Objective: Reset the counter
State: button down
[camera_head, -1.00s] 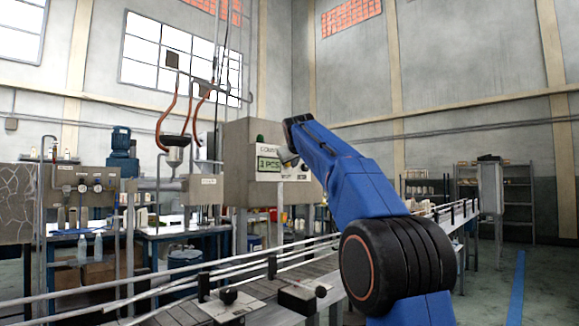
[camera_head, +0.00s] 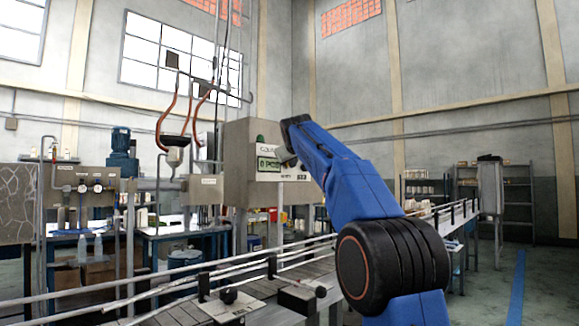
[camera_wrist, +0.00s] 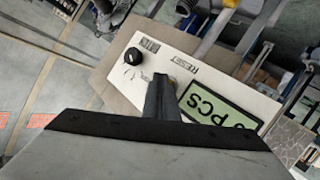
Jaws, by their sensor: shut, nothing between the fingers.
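The counter box (camera_head: 236,165) is a grey-beige cabinet above the conveyor. Its green display (camera_head: 268,163) appears to read "0 PCS". In the wrist view the display (camera_wrist: 220,108) is tilted and its digit is partly cut by the view and unclear. The counter's pale panel (camera_wrist: 150,60) also carries a black knob (camera_wrist: 132,56) and a small label that looks like "RESET". My gripper (camera_wrist: 163,85) is shut and empty, its tips at the panel between the knob and the display. They hide what lies under them, and I cannot tell whether they touch it.
A conveyor with metal rails (camera_head: 200,280) runs below the counter box. A hopper with red hoses (camera_head: 176,155) hangs to the left of the box. Shelves (camera_head: 500,190) stand at the far right. A blue workbench (camera_head: 170,245) stands behind the conveyor.

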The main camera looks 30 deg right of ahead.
jog(key=shift+s, duration=0.1)
dwell(0.3)
jog(key=shift+s+d, duration=0.3)
jog(key=shift+s, duration=0.45)
jog(key=shift+s, duration=0.1)
jog(key=shift+s+d, duration=0.3)
jog(key=shift+s, duration=0.45)
jog(key=shift+s+d, duration=0.25)
jog(key=shift+s, duration=0.5)
jog(key=shift+s+d, duration=0.3)
jog(key=shift+s, duration=0.45)
jog(key=shift+f, duration=0.1)
